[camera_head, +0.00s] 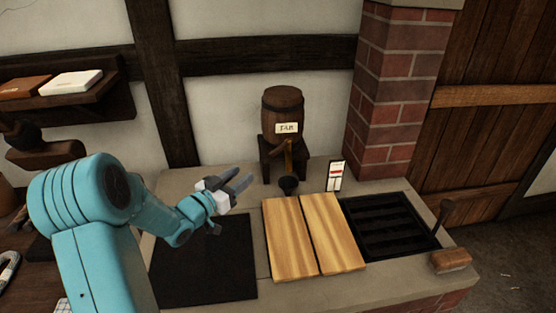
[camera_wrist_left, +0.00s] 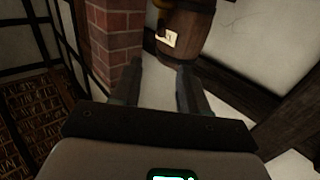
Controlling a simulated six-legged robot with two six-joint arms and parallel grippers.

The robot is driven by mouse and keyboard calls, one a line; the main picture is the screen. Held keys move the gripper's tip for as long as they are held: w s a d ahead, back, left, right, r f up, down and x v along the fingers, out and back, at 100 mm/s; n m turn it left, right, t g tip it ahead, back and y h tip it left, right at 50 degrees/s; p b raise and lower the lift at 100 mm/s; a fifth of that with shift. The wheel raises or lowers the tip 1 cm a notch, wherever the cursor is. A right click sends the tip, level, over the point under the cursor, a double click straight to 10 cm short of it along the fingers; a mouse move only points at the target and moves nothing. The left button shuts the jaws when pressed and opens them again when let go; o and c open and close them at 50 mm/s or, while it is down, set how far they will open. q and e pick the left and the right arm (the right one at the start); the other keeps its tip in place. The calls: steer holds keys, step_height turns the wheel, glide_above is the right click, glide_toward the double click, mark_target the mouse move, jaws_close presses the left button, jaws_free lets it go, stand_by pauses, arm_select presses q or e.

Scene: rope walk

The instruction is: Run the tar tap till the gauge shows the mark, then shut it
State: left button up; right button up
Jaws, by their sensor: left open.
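The tar barrel (camera_head: 283,108) with a paper label stands on a dark wooden stand against the wall. Its tap (camera_head: 289,152) shows on the barrel's lower front. A small dark cup or funnel (camera_head: 288,185) is below the tap. The gauge (camera_head: 335,176), a white card with red and dark marks, stands to the right of the cup; I cannot read its level. My left gripper (camera_head: 243,181) is open and empty, left of the cup and apart from the tap. The left wrist view shows the barrel (camera_wrist_left: 190,32) beyond the open fingers (camera_wrist_left: 158,88). My right gripper is not in view.
Two wooden boards (camera_head: 292,242) lie in front of the cup. A black grate (camera_head: 388,226) is to their right, a dark flat plate (camera_head: 205,270) to their left. A brush (camera_head: 450,260) lies at the right edge. A brick pillar (camera_head: 397,85) rises behind the grate.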

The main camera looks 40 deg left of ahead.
arm_select(q)
steer(key=p, duration=0.2)
glide_toward(269, 155)
steer(key=w, duration=0.5)
steer(key=w+p, duration=0.1)
steer(key=w, duration=0.2)
steer(key=w+a+p, duration=0.1)
steer(key=w, duration=0.3)
steer(key=shift+w+r, duration=0.15)
steer(key=shift+r, duration=0.15)
steer(key=shift+w+a+f, duration=0.15)
steer(key=shift+w+f, duration=0.2)
steer(key=shift+w, duration=0.15)
steer(key=shift+s+r, duration=0.2)
steer(key=shift+s, duration=0.05)
jaws_close()
